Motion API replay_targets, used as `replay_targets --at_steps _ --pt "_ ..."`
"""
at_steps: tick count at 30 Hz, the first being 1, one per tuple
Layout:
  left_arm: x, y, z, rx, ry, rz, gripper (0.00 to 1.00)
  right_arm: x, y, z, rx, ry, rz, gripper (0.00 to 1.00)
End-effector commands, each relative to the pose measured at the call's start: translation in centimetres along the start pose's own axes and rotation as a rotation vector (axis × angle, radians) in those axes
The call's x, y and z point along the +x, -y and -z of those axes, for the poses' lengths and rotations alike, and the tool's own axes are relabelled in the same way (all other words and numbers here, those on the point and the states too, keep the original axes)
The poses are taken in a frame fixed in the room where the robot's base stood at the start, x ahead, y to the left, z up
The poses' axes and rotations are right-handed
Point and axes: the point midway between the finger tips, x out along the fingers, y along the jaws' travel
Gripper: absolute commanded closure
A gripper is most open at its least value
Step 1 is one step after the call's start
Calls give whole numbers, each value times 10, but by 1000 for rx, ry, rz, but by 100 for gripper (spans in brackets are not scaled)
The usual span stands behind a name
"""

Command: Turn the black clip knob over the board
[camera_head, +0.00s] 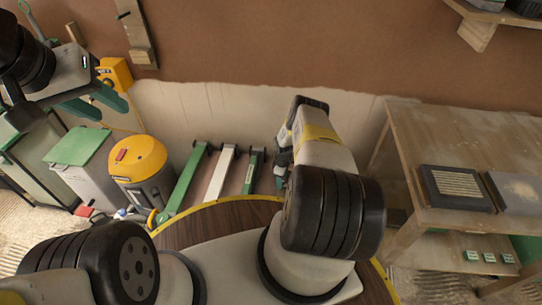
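I cannot make out the black clip knob in this view. A black-framed board with a pale ribbed face (455,188) lies on the wooden table at the right; whether it is the task's board I cannot tell. My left gripper (96,103) is at the upper left, with its green fingers apart and nothing seen between them. It is far from the table. My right gripper (283,168) is beyond my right forearm near the middle, mostly hidden by it. Only a little of its teal fingers shows, left of the table.
The wooden table (450,130) also bears a grey panel (520,192); small green boxes (490,257) sit below. A yellow-topped vacuum (142,170), a green-lidded bin (82,150) and long green and white tools (220,172) stand by the half-plastered wall (280,45). A shelf (490,20) juts out upper right.

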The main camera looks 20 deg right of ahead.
Motion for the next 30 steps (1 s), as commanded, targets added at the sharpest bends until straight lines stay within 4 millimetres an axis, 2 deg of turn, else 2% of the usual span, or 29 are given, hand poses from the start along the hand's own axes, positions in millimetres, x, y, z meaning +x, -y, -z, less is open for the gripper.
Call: replay_targets --at_steps 8,21,24,30 --pt "0 0 0 0 0 0 64 -5 0 0 0 0 0 50" --pt "0 0 0 0 0 0 64 -68 0 0 -1 0 0 50" --pt "0 0 0 0 0 0 64 -76 0 0 0 0 0 50" --pt "0 0 0 0 0 0 64 -78 0 0 0 0 0 50"
